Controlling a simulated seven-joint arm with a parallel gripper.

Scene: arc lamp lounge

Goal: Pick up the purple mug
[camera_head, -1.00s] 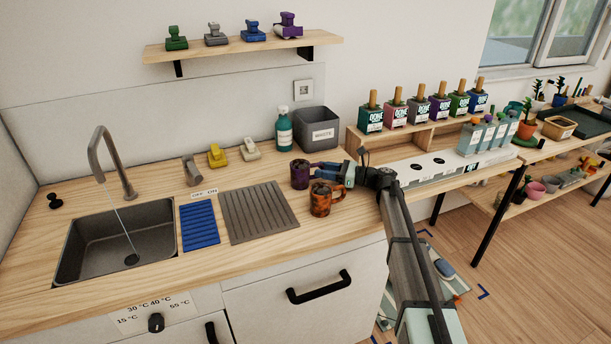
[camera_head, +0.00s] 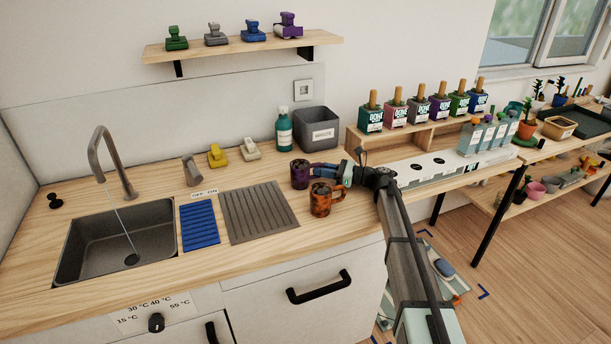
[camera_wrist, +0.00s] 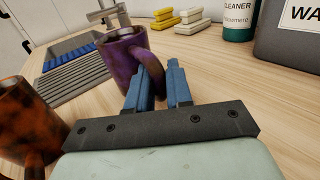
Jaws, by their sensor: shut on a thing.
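The purple mug (camera_head: 299,174) stands on the wooden counter, right of the grey ribbed drainer. It also shows in the wrist view (camera_wrist: 122,62), with its handle toward my gripper. My gripper (camera_head: 318,169) reaches in from the right, low over the counter. In the wrist view the blue fingers (camera_wrist: 160,85) are at the mug's handle, one on each side of it. They are shut on the handle. The mug looks upright, and I cannot tell whether its base is clear of the counter. Part of its handle is hidden by the near finger.
An orange-and-black mug (camera_head: 322,199) stands close in front of the purple mug, below my gripper. A grey waste bin (camera_head: 316,128) and a teal cleaner bottle (camera_head: 284,130) stand behind. The grey drainer (camera_head: 258,211), blue mat (camera_head: 199,224) and sink (camera_head: 117,244) lie left.

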